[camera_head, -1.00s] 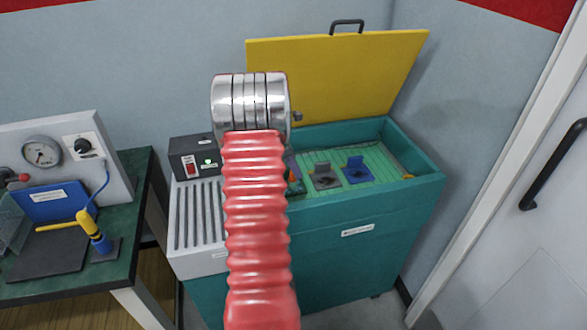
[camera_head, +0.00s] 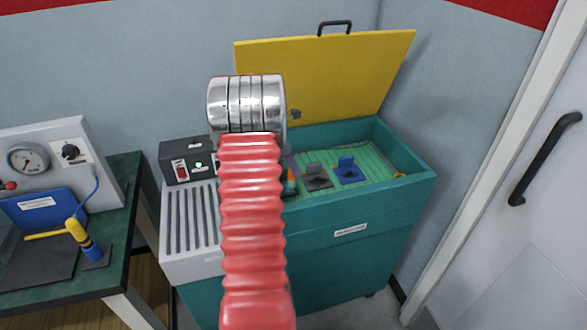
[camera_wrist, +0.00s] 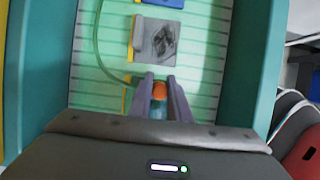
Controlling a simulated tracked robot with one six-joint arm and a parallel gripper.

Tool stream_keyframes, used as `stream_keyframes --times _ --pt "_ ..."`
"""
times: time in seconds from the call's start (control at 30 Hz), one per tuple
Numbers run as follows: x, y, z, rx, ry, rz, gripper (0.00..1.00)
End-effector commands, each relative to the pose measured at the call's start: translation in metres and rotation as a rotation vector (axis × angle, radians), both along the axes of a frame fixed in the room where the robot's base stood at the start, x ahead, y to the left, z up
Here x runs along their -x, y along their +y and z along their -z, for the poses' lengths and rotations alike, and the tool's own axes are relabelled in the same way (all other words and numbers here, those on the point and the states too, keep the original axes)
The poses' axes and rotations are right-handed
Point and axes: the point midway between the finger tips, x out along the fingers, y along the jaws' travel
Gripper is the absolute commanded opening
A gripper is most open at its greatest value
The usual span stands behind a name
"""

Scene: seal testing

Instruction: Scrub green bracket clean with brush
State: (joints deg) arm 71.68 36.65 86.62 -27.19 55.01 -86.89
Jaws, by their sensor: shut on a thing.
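My gripper (camera_wrist: 160,82) is shut on an orange and teal object (camera_wrist: 160,91), which looks like the brush, inside the green washing basin (camera_head: 412,187). Its lower part is hidden behind my gripper body. A bit of orange (camera_head: 291,182) shows beside my arm in the head view. Just beyond my fingertips lies a grey bracket (camera_wrist: 139,33) with dark smears on its plate. A blue bracket (camera_head: 348,168) lies beyond it. I cannot make out a green bracket; my arm and gripper cover part of the basin.
The yellow lid (camera_head: 325,75) stands open behind the basin. A green hose (camera_wrist: 96,45) curves along the basin floor near my fingers. A grey slatted rack (camera_head: 190,225) and a control box (camera_head: 185,163) are to the left. A bench (camera_head: 125,205) stands farther left.

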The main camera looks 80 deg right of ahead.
Motion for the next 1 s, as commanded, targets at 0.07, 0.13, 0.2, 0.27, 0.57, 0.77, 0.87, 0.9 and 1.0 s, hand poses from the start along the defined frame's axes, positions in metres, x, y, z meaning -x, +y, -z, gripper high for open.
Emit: stream_keyframes --times 0.07,0.13,0.2,0.27,0.57,0.77,0.87,0.9,1.0 --pt "0.000 -0.001 -0.007 0.002 -0.001 0.000 0.00" --pt "0.000 0.000 -0.012 0.002 -0.001 0.000 0.00" --pt "0.000 0.000 -0.017 0.002 -0.001 0.001 0.00" --pt "-0.001 0.000 -0.021 0.003 -0.002 0.001 0.00" --pt "-0.001 -0.001 -0.042 0.004 -0.002 0.000 0.00" --pt "-0.001 -0.001 -0.057 0.003 -0.001 0.000 0.00" --pt "-0.001 -0.001 -0.062 0.003 -0.001 0.000 0.00" --pt "-0.001 -0.001 -0.063 0.003 -0.002 0.000 0.00" --pt "-0.001 0.000 -0.063 0.002 -0.001 -0.001 0.00"
